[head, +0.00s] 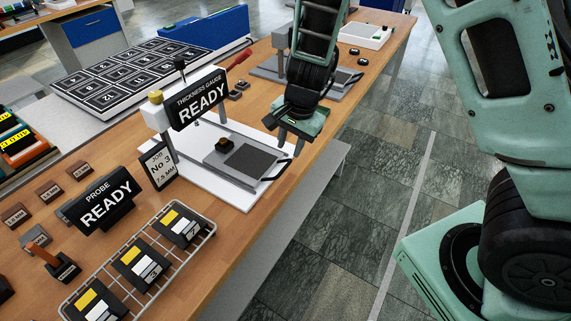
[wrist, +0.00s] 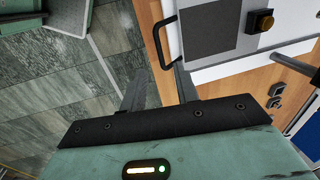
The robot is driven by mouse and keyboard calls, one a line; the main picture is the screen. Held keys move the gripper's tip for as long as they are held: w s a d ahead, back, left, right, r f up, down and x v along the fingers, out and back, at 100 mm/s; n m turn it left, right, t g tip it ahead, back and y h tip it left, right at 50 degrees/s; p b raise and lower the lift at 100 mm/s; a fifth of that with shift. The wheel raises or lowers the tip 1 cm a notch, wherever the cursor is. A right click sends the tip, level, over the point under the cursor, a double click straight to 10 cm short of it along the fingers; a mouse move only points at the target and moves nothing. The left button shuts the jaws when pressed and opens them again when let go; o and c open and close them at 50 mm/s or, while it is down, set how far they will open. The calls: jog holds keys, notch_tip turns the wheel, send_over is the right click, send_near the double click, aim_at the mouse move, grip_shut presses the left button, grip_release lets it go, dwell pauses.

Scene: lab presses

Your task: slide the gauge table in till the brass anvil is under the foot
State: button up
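The gauge table (head: 216,158) is a grey plate with a dark pad, on the white base of the thickness gauge (head: 212,84). The brass anvil (head: 225,144) sits on its far left part, in a dark block; it also shows in the wrist view (wrist: 264,20). A black handle (head: 277,171) is on the table's near right edge. The foot cannot be made out in either view. My gripper (head: 293,139) is open and empty, above and behind the handle in the head view. In the wrist view its fingers (wrist: 158,76) are apart, one beside the handle (wrist: 157,38).
A wire rack (head: 150,283) holds several dark blocks, near a PROBE READY sign (head: 98,202). Another press (head: 281,67) stands behind my gripper. Open floor lies right of the bench.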

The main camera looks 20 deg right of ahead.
aim_at(284, 168)
jog(key=f, duration=0.2)
jog(key=f+b, duration=0.1)
jog(key=f, duration=0.1)
jog(key=w+f, duration=0.1)
jog(key=f, duration=0.2)
jog(key=shift+a+f, duration=0.1)
jog(key=shift+a, duration=0.3)
grip_shut()
